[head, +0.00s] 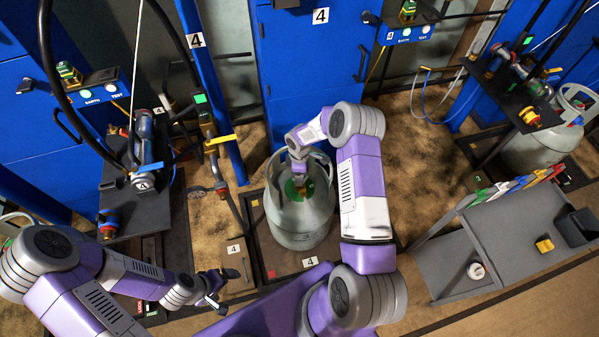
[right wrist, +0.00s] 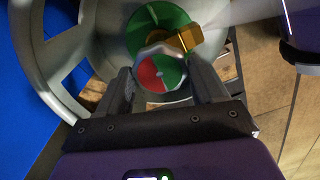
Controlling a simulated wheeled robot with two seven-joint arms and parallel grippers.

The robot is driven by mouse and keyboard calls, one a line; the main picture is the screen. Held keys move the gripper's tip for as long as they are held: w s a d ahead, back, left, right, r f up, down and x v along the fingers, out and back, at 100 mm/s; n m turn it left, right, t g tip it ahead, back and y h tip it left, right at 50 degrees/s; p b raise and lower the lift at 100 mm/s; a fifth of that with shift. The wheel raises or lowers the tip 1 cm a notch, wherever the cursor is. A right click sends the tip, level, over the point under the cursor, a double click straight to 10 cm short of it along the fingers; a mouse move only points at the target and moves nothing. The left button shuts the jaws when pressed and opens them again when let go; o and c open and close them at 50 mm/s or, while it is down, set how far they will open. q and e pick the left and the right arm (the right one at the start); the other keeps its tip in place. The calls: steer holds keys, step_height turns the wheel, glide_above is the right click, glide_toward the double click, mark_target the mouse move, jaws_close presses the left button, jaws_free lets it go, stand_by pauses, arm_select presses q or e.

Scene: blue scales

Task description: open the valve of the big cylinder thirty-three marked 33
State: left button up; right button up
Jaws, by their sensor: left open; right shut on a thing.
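The big grey cylinder (head: 300,222) stands upright on a dark scale platform at the middle of the head view. Its number is not readable from here. My right gripper (head: 299,178) reaches down inside its collar. In the right wrist view the right gripper (right wrist: 165,78) is shut on the valve handwheel (right wrist: 160,72), a grey-rimmed knob with a red and green face, one finger on each side. A brass valve outlet (right wrist: 185,40) and a green disc (right wrist: 150,22) show behind it. My left gripper (head: 213,290) is open and empty, low at the left of the cylinder.
A blue post (head: 215,110) and a hose fitting with a yellow lever (head: 220,140) stand left of the cylinder. A grey cart (head: 510,235) with coloured-handled tools is at right. Another grey cylinder (head: 530,150) stands at far right. Blue cabinets line the back.

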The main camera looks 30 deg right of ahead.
stand_by(0.4)
steer(key=o, duration=1)
steer(key=shift+o, duration=0.2)
step_height(320, 180, up, 8)
steer(key=shift+f+p, duration=0.2)
steer(key=shift+p, duration=1.05)
steer(key=shift+s+f, duration=0.1)
